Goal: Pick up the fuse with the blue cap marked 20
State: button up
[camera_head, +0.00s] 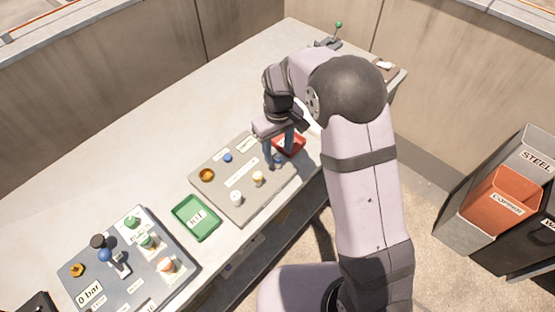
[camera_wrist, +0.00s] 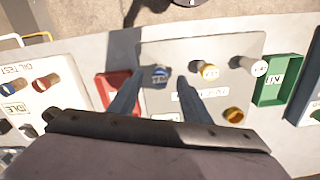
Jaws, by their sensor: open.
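A blue-capped fuse (camera_wrist: 161,76) stands in the grey panel (camera_wrist: 150,47), with pale marking on its cap too small to read surely. My gripper (camera_wrist: 160,80) is open, its two fingers on either side of this cap in the wrist view, with no clear contact. In the head view the blue cap (camera_head: 279,159) shows close by my gripper (camera_head: 278,152), partly hidden by it. A second blue piece (camera_head: 227,157) is at the panel's far side. A yellow-capped fuse (camera_wrist: 208,71) and a white-capped one (camera_wrist: 257,67) stand in the same row.
A brass knob (camera_head: 207,175) is on the grey panel. A red tray (camera_head: 289,144) and a green tray (camera_head: 196,217) flank the panel. A dark panel (camera_head: 95,262) with knobs and a lever is at lower left. The bench behind is clear (camera_head: 180,120).

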aim_at(278, 157)
jog(key=shift+f+p, duration=0.55)
jog(key=shift+f, duration=1.2)
grip_shut()
jog(key=shift+r, duration=0.1)
